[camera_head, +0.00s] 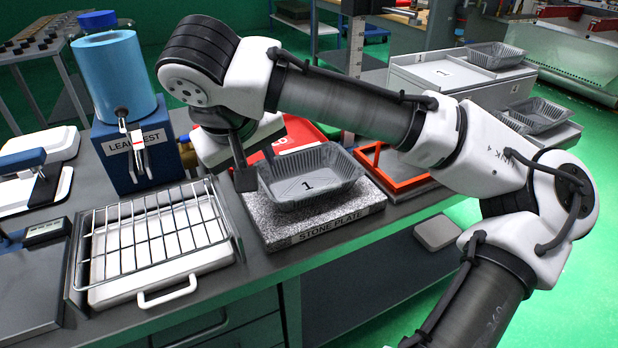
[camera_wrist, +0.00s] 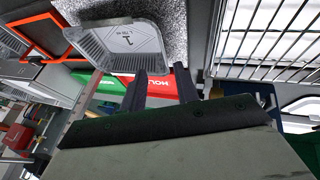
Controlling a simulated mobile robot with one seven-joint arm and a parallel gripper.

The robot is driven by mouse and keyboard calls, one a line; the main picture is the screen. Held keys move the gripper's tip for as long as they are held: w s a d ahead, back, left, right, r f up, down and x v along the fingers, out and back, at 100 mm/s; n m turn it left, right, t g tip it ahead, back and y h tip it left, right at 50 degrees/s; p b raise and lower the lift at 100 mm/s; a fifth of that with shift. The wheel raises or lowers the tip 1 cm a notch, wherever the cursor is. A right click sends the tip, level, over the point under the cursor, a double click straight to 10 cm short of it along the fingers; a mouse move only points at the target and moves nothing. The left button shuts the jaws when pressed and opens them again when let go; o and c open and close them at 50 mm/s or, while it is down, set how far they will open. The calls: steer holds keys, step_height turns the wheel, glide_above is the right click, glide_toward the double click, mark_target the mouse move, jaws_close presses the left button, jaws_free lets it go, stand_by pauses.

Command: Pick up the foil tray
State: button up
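My gripper (camera_head: 244,180) is at the tray's left rim in the head view, pointing down, with one finger hiding the other. In the wrist view the tray (camera_wrist: 122,45) lies just beyond the fingertips. There my gripper (camera_wrist: 162,76) has its two fingers apart, near the tray's lower right corner, with red showing between them. I cannot tell whether a finger touches the rim.
A wire rack (camera_head: 155,240) over a white handled tray is left of the plate. A blue leak-test stand (camera_head: 135,150) stands behind it. A red sheet (camera_head: 300,133) and an orange frame (camera_head: 395,178) flank the plate. More foil trays (camera_head: 495,55) sit at the right.

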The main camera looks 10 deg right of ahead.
mark_target(264, 181)
steer(key=x, duration=0.9)
steer(key=shift+w+a+r, duration=0.1)
steer(key=shift+w+a, duration=0.15)
steer(key=shift+c, duration=0.4)
jaws_close()
